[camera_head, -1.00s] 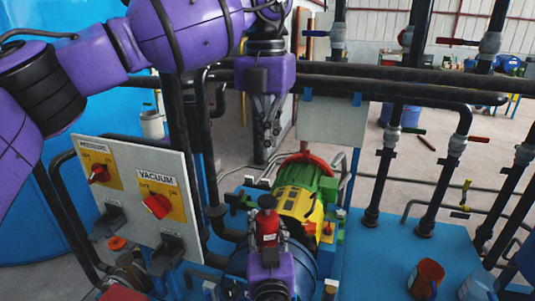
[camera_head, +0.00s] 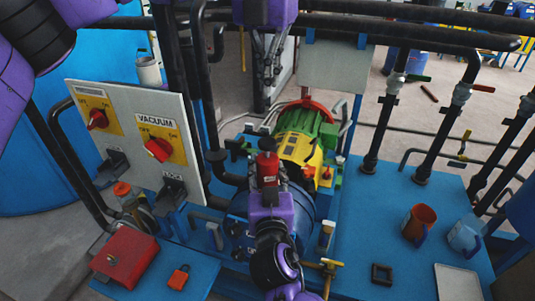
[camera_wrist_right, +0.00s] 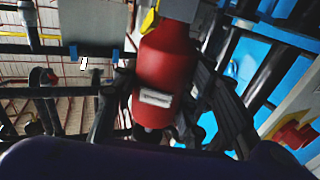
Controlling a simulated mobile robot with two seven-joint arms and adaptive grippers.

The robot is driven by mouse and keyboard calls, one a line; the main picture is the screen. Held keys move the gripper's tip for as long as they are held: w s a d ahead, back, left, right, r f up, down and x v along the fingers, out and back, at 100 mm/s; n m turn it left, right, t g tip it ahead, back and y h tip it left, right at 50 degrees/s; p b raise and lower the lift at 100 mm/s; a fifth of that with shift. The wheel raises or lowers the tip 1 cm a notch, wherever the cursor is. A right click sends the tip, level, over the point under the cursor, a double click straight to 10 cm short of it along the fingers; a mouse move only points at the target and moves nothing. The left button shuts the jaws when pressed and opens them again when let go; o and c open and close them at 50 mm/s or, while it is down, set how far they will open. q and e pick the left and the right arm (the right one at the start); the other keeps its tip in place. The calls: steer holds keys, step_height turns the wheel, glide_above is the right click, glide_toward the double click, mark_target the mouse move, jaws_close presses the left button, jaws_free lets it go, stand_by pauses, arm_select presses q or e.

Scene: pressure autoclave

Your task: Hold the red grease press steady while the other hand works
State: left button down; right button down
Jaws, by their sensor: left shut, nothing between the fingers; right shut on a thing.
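The red grease press (camera_head: 267,168) is a small red cylinder with a dark top, in the middle of the head view. My right gripper (camera_head: 268,187) is shut on it and holds it roughly upright in front of the yellow and green motor. In the right wrist view the press (camera_wrist_right: 166,70) fills the middle, with a pale label, and dark fingers stand on both sides of it. My left gripper (camera_head: 266,88) is above and behind the press at the top of the head view, shut and empty, apart from the press.
The yellow and green motor (camera_head: 303,140) stands close behind the press. A panel with PRESSURE and VACUUM switches (camera_head: 136,140) is at the left. Dark pipes (camera_head: 400,32) cross the top. A red box (camera_head: 125,255), an orange mug (camera_head: 418,222) and a blue mug (camera_head: 464,238) stand on blue surfaces.

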stand_by(0.3)
steer(key=c, duration=1)
jaws_free()
